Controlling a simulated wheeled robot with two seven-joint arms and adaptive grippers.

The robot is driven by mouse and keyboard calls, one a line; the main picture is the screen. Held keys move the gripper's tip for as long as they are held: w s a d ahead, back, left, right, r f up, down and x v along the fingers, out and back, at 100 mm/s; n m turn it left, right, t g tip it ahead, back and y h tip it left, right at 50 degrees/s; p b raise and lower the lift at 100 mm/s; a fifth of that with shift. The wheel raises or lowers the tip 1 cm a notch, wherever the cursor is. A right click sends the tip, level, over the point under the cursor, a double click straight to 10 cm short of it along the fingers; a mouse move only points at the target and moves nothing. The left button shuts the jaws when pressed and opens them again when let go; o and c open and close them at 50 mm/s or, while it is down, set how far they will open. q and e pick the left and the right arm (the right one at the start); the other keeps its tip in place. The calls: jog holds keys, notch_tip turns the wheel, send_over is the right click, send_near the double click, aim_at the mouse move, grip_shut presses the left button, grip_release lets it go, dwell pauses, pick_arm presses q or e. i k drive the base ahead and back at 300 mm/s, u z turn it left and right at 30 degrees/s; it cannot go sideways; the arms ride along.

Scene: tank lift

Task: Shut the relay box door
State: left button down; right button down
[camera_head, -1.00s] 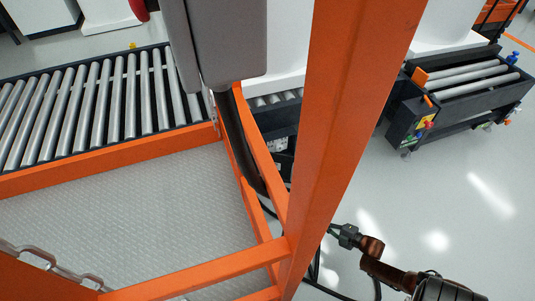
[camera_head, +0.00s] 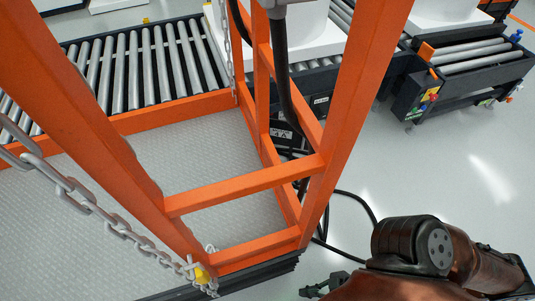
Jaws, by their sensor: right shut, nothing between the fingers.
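Only the lower end of a grey housing (camera_head: 287,3) shows at the top edge, with a thick black cable (camera_head: 281,62) running down from it. It may be the relay box. Its door cannot be made out. My right gripper (camera_head: 308,291) is low in the picture, right of the orange frame, shut and empty. It is far below the grey housing and apart from it. My left gripper is out of view.
An orange frame (camera_head: 335,120) with posts and crossbars stands between the grey deck (camera_head: 200,155) and my right arm. A chain (camera_head: 85,200) hangs at the left. Roller conveyors (camera_head: 120,75) lie behind. Open floor (camera_head: 440,150) lies right of the frame.

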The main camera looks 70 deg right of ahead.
aim_at(281, 133)
jog(key=u, duration=0.35)
jog(key=k, duration=0.6)
jog(key=z, duration=1.1)
jog(key=i, duration=0.15)
jog(key=z, duration=0.05)
